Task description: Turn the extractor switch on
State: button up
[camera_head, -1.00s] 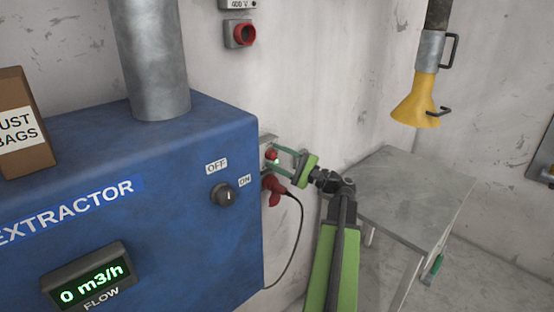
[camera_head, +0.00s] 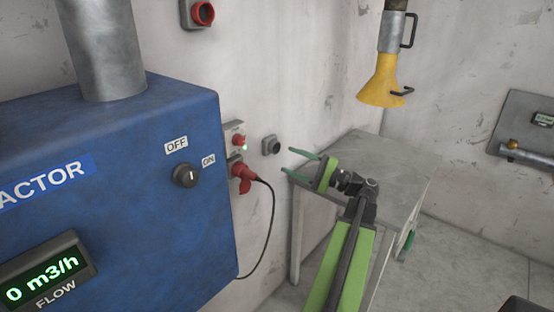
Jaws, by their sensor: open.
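The blue extractor (camera_head: 130,215) fills the left of the head view. Its black rotary switch (camera_head: 186,175) is on the right part of the front, with an OFF label (camera_head: 176,145) above left and an ON label (camera_head: 208,160) above right. The knob's white mark points roughly upward; I cannot tell exactly which label it lines up with. The flow display (camera_head: 45,280) reads 0 m3/h. My gripper (camera_head: 291,162) is to the right of the extractor, apart from the switch. Its two green fingers are spread and empty, pointing left.
A red plug (camera_head: 241,174) with a black cable sits in a wall socket box with a lit green lamp, right of the extractor. A grey metal table (camera_head: 390,165) stands behind my arm. A yellow hood (camera_head: 382,82) hangs above it. A red wall socket (camera_head: 203,14) is higher up.

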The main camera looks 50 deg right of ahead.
aim_at(185, 174)
jog(key=k, duration=1)
